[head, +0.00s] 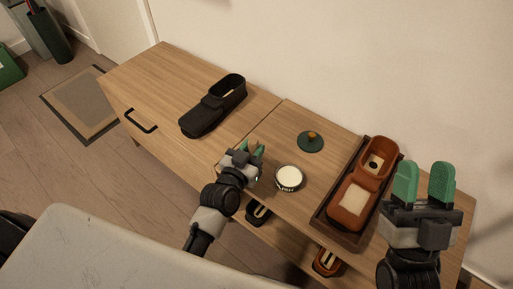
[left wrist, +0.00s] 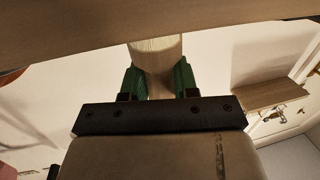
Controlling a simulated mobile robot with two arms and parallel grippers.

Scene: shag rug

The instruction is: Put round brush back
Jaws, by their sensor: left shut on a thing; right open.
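My left gripper (head: 254,151) is low over the front edge of the cabinet top, just left of a round tin with a pale top (head: 289,178). In the left wrist view its green fingers are shut on a pale wooden cylinder (left wrist: 156,48), which I take to be the round brush's handle. The brush's bristles are not visible, and the gripper mostly hides the brush in the head view. My right gripper (head: 424,182) is open and empty at the right, in front of the cabinet's right end.
A dark green disc with a brown knob (head: 311,146) lies behind the tin. More footwear (head: 328,262) is on the shelf below.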

